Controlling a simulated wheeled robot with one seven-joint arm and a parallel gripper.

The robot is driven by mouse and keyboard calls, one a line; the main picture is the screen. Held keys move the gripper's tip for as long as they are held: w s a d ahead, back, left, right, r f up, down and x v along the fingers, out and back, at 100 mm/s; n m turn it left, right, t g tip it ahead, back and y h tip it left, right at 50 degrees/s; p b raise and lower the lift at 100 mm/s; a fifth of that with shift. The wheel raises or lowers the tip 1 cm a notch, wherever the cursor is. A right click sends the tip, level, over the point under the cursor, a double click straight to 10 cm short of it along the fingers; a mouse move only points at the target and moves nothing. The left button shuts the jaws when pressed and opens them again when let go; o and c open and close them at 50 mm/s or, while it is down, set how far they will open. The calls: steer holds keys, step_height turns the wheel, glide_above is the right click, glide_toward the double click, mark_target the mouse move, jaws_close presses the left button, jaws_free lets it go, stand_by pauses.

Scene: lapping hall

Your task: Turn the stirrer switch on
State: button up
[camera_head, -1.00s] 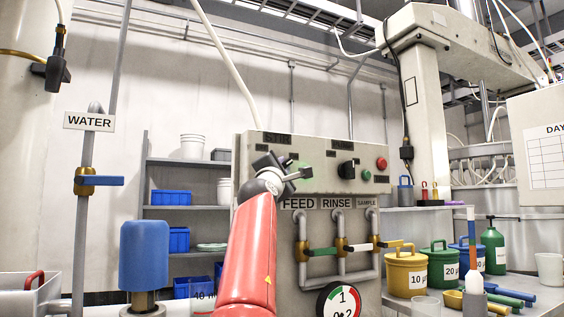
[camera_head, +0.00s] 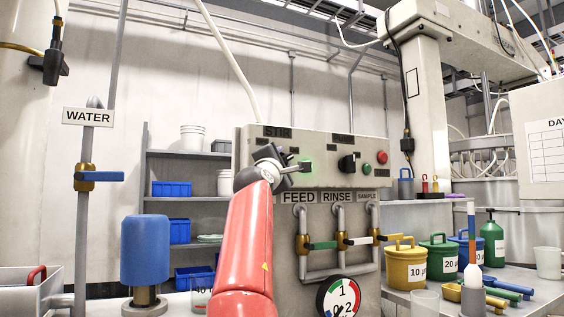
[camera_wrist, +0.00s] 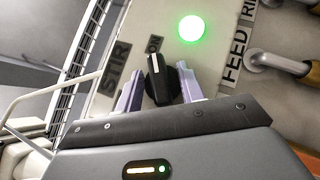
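The stirrer switch is a black knob (camera_wrist: 158,80) with a white pointer line, below the STIR label (camera_wrist: 110,85) on the grey control panel (camera_head: 330,150). Its pointer faces the ON label (camera_wrist: 155,44). My gripper (camera_wrist: 160,70) is at the panel with one finger on each side of the knob. Small gaps show between fingertips and knob, so it looks open around it. In the head view my gripper hides the knob.
Another black knob (camera_head: 348,163), a green button (camera_head: 367,169) and a red button (camera_head: 382,157) sit to the right on the panel. Below are the FEED valve (camera_head: 322,245), further pipes and a gauge (camera_head: 341,298). A blue cylinder (camera_head: 145,249) stands at left.

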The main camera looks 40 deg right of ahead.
steer(key=shift+f, duration=0.1)
steer(key=shift+s+a+f+b, duration=0.15)
steer(key=shift+b, duration=0.2)
steer(key=b+v, duration=0.5)
steer(key=v, duration=0.2)
steer(key=shift+b, duration=0.35)
steer(key=shift+s+a, duration=0.1)
steer(key=shift+a, duration=0.1)
